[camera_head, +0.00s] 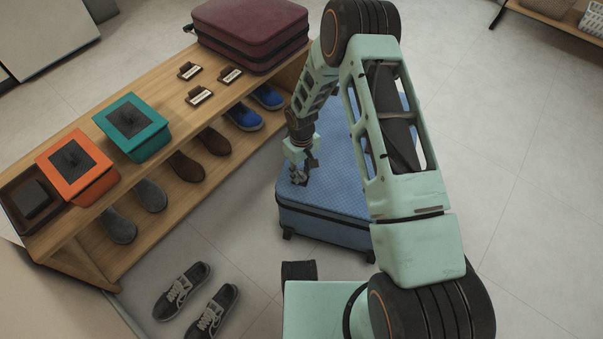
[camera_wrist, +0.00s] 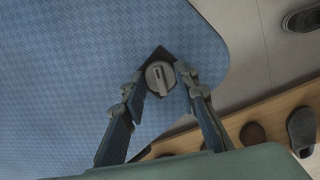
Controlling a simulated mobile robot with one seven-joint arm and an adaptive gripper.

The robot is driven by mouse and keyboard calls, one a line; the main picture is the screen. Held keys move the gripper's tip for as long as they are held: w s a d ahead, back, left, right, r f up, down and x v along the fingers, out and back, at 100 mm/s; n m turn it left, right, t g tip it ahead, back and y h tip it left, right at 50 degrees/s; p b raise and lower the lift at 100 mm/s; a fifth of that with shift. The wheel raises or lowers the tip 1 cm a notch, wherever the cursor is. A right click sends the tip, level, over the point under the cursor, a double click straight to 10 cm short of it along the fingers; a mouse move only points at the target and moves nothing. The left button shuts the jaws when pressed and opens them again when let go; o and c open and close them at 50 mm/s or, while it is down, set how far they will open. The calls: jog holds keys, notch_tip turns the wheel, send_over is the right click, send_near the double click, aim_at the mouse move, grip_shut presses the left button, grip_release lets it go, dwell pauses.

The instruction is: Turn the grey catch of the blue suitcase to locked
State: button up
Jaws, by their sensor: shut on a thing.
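The blue suitcase (camera_head: 335,215) lies flat on the floor in the head view, partly hidden behind my arm. Its patterned lid fills the left of the wrist view (camera_wrist: 70,70). The grey catch (camera_wrist: 159,77) is a round knob with a raised bar, on a dark diamond-shaped plate (camera_wrist: 160,54) near the lid's corner. My gripper (camera_head: 299,178) points down at that corner. In the wrist view my gripper (camera_wrist: 160,82) has a fingertip at each side of the catch and is shut on it. The catch's bar runs roughly up and down in that view.
A wooden bench (camera_head: 75,262) stands left of the suitcase, with shoes on its lower shelf. On top are a maroon suitcase (camera_head: 250,30), a teal box (camera_head: 134,127) and an orange box (camera_head: 75,168). Grey sneakers (camera_head: 182,290) lie on the floor in front. Floor at right is clear.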

aim_at(301, 174)
jog(key=m+b, duration=0.1)
jog(key=m, duration=0.4)
jog(key=shift+m, duration=0.3)
jog(key=m, duration=0.5)
jog(key=shift+a, duration=0.1)
jog(key=shift+m, duration=0.4)
jog(key=o, duration=1.2)
jog(key=shift+c, duration=0.2)
notch_tip(301, 174, up, 12)
